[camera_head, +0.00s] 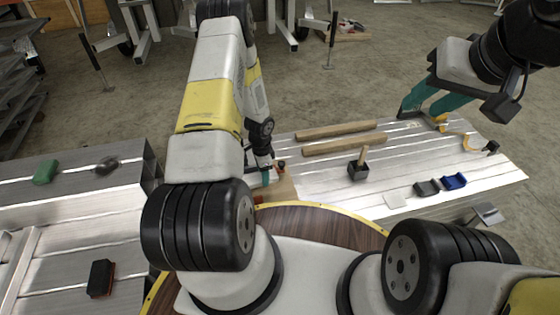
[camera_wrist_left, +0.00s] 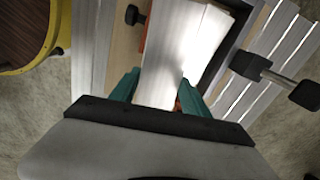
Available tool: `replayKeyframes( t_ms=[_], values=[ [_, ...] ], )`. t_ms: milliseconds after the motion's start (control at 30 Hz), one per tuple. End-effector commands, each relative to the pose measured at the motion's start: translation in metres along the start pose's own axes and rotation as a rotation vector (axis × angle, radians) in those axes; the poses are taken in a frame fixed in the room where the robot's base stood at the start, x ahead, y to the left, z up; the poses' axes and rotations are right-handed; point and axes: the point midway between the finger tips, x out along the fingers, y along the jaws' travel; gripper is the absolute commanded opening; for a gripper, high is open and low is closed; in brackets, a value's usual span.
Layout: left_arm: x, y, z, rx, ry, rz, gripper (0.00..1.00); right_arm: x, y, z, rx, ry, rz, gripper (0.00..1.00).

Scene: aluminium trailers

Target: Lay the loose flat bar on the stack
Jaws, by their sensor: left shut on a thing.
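My left gripper (camera_head: 266,176) reaches down at the near left end of the right-hand bench; my forearm hides much of that spot. In the left wrist view its teal fingers (camera_wrist_left: 158,88) are shut on a flat bar (camera_wrist_left: 160,75), a pale aluminium strip running away from the gripper. Bright flat metal (camera_wrist_left: 203,42) lies beside and beyond the bar; I cannot tell whether it is the stack or whether the bar touches it. The bar is not clear in the head view. My right gripper (camera_head: 421,113) is open and empty over the far right of the bench.
An orange clamp part (camera_wrist_left: 148,32) with a black knob stands beside the held bar. Another metal surface (camera_head: 70,220) at left holds a green block (camera_head: 45,172).

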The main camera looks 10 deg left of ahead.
Motion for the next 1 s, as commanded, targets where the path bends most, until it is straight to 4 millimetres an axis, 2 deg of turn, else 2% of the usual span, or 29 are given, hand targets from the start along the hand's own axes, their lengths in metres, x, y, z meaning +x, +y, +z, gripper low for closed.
replayKeyframes(
  t_ms=[200,633,1000],
  values=[
    [-0.007,-0.016,0.007,0.100,0.002,-0.001,0.00,0.000,0.000,0.000,0.000,0.000,0.000,0.36],
    [-0.008,-0.017,0.008,0.114,0.000,-0.003,0.00,0.000,0.000,0.000,0.000,0.000,0.000,0.36],
    [0.004,-0.027,0.007,0.111,0.001,-0.003,0.00,0.000,0.000,0.000,0.000,0.000,0.000,0.36]
  ],
)
